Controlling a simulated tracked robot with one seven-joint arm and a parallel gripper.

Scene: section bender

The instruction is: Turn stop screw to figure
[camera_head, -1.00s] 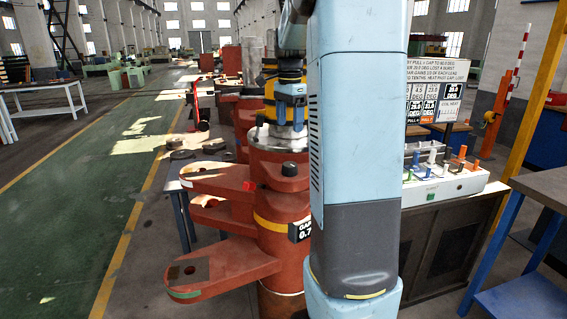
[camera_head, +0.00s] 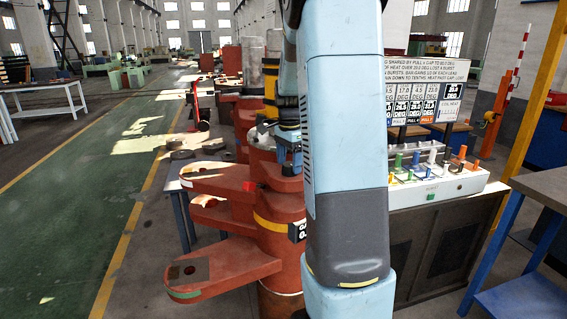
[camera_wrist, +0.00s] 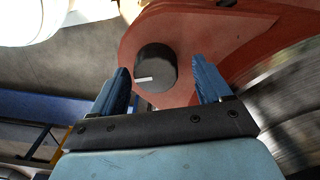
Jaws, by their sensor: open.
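The stop screw appears as a dark round knob (camera_wrist: 156,68) with a white pointer line on a red plate (camera_wrist: 215,35) in the wrist view. The line lies almost level and points left. My gripper (camera_wrist: 161,72) is open, one blue finger on each side of the knob, with gaps visible beside it. In the head view my gripper (camera_head: 291,165) is low over the red bender's arm and hides the knob. A black gap display (camera_head: 297,231) on the bender's body is partly hidden by my arm.
A board with degree figures (camera_head: 425,92) stands behind a white control box (camera_head: 440,185) with coloured levers at right. The bender's red lower arm (camera_head: 215,270) reaches left. A blue-framed table (camera_head: 540,190) stands far right.

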